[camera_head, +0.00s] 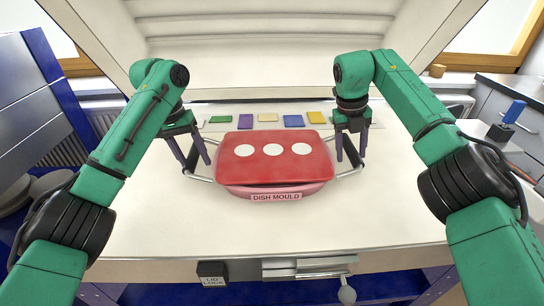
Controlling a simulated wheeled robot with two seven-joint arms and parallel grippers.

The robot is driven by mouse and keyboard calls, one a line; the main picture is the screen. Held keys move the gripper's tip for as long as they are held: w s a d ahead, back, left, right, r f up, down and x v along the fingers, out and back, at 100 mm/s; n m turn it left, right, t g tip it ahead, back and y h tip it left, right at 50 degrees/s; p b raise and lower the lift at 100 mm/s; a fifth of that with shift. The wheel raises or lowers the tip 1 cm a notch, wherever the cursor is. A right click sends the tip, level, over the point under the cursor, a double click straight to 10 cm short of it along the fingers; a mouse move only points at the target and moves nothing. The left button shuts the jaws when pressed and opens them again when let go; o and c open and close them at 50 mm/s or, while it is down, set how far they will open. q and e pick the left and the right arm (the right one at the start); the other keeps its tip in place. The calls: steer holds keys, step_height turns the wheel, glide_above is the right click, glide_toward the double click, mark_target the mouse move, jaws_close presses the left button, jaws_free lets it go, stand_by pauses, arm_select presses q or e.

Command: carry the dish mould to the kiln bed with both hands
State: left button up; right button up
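The dish mould (275,170) is a red, rounded block with three white spots on top and a "DISH MOULD" label on its front. It is over the middle of the pale kiln bed (270,232), and looks level; I cannot tell whether it touches the bed. A bar handle sticks out on each side. My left gripper (197,167) is at the left handle, its fingers spread apart with the bar between them. My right gripper (351,160) is at the right handle, its fingers also apart on either side of the bar.
Several coloured tiles, including a purple one (246,120) and a yellow one (316,117), lie in a row behind the mould. The raised kiln lid (265,50) stands behind. A lid lock (212,273) is on the front edge. The bed in front is clear.

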arm_select(q)
steer(key=shift+s+r, duration=0.1)
steer(key=shift+r, duration=0.1)
arm_select(e)
steer(key=shift+s+r, duration=0.1)
steer(key=shift+r, duration=0.1)
steer(key=shift+a, duration=0.1)
arm_select(q)
step_height(320, 180, up, 12)
steer(key=a, duration=0.2)
steer(key=shift+a+f, duration=0.15)
arm_select(e)
step_height(320, 180, up, 7)
steer(key=a, duration=0.1)
steer(key=shift+a, duration=0.15)
